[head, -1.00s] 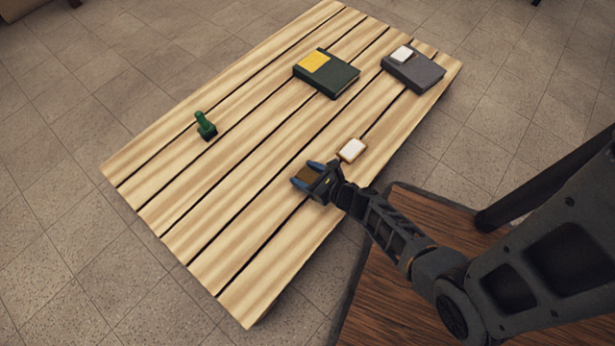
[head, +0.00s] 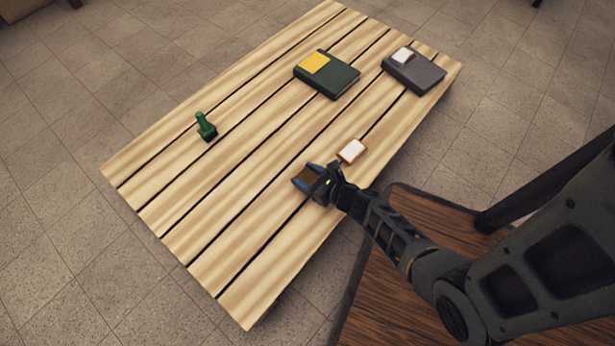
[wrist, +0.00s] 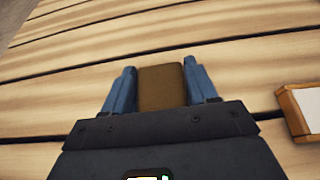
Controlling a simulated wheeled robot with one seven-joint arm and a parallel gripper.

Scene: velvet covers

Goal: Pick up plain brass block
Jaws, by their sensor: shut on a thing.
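The plain brass block (wrist: 162,87) is a brownish, smooth-faced block between the blue fingers of my gripper (wrist: 160,85) in the wrist view. My gripper is shut on it. In the head view, my gripper (head: 306,179) is low over the near side of the slatted table, with the dark brown block (head: 312,174) showing between its fingers. I cannot tell whether the block touches the table or is slightly raised. The lower part of the block is hidden by the gripper body.
A white-topped, brown-edged piece (head: 351,151) lies close beside my gripper; its edge shows in the wrist view (wrist: 301,108). A green stamp-like object (head: 206,127) stands at the left. The table's front left (head: 225,265) is clear.

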